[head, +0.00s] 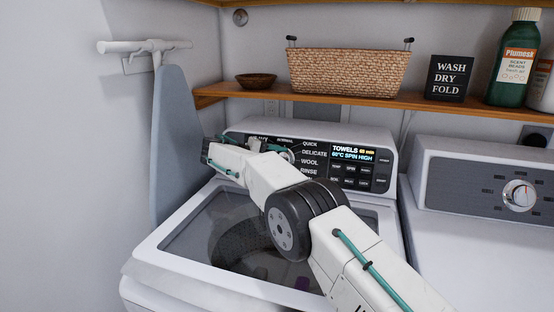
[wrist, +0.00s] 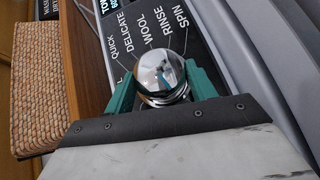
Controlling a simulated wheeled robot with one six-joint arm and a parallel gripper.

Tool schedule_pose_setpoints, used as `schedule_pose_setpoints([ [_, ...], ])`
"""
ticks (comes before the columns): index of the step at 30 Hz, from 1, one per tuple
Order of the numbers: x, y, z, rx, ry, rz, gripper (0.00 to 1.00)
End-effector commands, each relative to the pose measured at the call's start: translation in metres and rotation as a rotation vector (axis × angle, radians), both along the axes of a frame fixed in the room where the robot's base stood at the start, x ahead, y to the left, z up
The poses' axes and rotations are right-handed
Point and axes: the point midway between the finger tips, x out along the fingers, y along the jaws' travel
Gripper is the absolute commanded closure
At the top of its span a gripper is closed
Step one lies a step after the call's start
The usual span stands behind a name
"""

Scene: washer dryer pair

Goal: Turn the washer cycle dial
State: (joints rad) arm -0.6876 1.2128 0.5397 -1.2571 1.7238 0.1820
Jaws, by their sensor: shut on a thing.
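The washer (head: 160,243) stands in the middle of the head view, with a dark control panel along its back. The panel shows labels such as QUICK, DELICATE, WOOL, RINSE and SPIN, and a lit display (head: 352,154) reading TOWELS. The washer cycle dial is a shiny chrome knob (wrist: 161,73) in the wrist view. My gripper (wrist: 158,88) is shut on the dial, its teal fingers on either side of it. In the head view my arm reaches across the washer lid and hides most of the dial.
A dryer with its own dial (head: 519,195) stands at the right. A wooden shelf (head: 390,98) above holds a wicker basket (head: 348,72), a bowl (head: 256,80), a sign (head: 449,78) and a green bottle (head: 513,62). An ironing board (head: 177,130) hangs at the left wall.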

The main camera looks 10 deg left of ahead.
Motion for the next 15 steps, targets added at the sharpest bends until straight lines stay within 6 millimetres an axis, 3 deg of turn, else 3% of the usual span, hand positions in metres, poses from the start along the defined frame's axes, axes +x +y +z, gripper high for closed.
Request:
schedule_pose_setpoints([
  [15,-0.0011,0.0004,-0.0045,-0.210,0.043,0.058,0.67],
])
